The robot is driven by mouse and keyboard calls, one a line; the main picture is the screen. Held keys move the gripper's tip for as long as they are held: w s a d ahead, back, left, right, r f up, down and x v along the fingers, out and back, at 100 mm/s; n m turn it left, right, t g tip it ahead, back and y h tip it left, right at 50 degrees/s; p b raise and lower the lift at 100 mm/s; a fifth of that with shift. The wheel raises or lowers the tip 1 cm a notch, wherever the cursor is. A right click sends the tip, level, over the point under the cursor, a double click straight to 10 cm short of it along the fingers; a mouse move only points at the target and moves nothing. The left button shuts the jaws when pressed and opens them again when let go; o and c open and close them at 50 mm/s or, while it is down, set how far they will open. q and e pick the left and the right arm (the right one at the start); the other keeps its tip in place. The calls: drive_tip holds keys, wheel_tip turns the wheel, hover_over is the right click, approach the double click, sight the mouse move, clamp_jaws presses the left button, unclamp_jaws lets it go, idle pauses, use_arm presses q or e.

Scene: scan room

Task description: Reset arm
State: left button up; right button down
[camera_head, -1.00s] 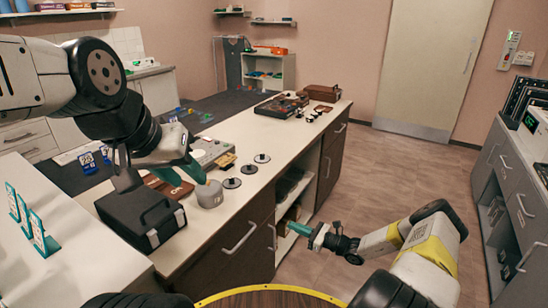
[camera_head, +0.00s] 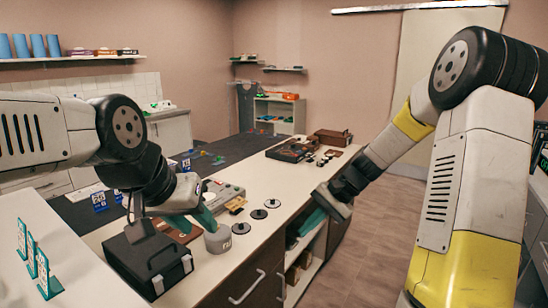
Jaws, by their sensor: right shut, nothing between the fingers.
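My left gripper (camera_head: 172,222) hangs over the near end of the counter (camera_head: 235,262). Its fingers look spread apart, one above a black case (camera_head: 150,262) and the teal-tipped one beside a grey weight-like cylinder (camera_head: 217,240). I see nothing held between them. My right arm is raised and bent, reaching in from the right. Part of the fingers is hidden by the wrist.
Several dark discs (camera_head: 258,214), a grey device (camera_head: 222,195) and a brown case (camera_head: 332,138) lie on the counter. Open shelves (camera_head: 300,262) are below the right gripper. Teal stands (camera_head: 42,270) are at left. Floor (camera_head: 395,215) shows between counter and right arm.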

drive_tip(key=s+d+r+n+t+h, duration=0.2)
drive_tip(key=s+r+n+t, duration=0.1)
drive_tip(key=s+r, duration=0.4)
drive_tip(key=s+d+r+n+t+h, duration=0.3)
drive_tip(key=s+r, duration=0.5)
drive_tip(key=s, duration=0.5)
drive_tip(key=shift+r+n, duration=0.2)
drive_tip(key=shift+n, duration=0.3)
